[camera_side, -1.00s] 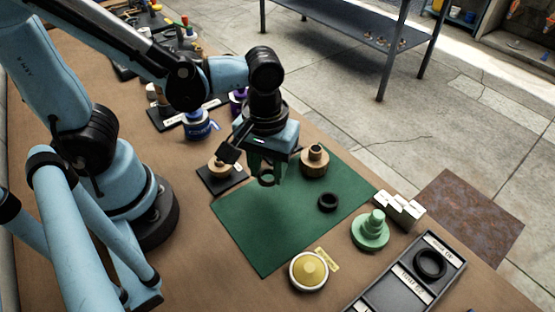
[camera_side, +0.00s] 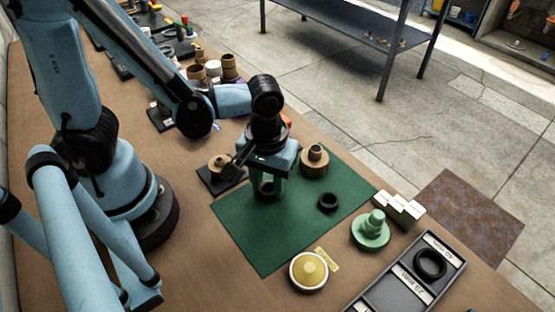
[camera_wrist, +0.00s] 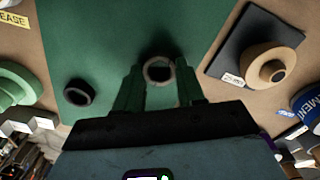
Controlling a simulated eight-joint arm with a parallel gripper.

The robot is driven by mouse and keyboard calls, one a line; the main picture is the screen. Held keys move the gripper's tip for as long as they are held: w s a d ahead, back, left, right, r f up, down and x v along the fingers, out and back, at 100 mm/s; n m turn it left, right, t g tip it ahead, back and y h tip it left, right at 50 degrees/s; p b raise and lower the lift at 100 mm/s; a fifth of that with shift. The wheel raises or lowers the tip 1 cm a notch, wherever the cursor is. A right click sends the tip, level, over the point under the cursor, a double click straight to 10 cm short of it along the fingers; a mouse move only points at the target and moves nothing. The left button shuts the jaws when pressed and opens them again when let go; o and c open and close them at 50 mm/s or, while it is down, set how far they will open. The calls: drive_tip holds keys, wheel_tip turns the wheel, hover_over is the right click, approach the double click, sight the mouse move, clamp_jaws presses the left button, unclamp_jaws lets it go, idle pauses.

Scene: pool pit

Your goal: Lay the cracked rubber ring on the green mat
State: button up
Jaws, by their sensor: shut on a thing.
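My gripper (camera_side: 267,190) is low over the rear left part of the green mat (camera_side: 262,240), fingers pointing down. A second dark ring (camera_side: 328,208) lies flat on the mat, right of my gripper. A third, larger black ring (camera_side: 430,276) sits in the grey tray (camera_side: 386,279). No crack can be made out on any of them.
A wooden stepped piece (camera_side: 314,162) stands at the mat's back edge. A wooden knob on a black plate (camera_side: 220,168) is at its left corner. A green stepped piece (camera_side: 370,231) and a yellow-topped round tin (camera_side: 308,270) stand near its right side. The mat's front is clear.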

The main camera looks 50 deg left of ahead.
drive_tip(key=o, duration=1)
drive_tip(key=shift+r, duration=6)
drive_tip(key=w+a+r+m+t, duration=0.1)
drive_tip(key=w+a+m+t, duration=0.4)
drive_tip(key=a, duration=0.5)
drive_tip(key=shift+w+r+m+t, duration=0.2)
drive_tip(key=shift+m+t, duration=0.3)
drive_tip(key=shift+t, duration=0.6)
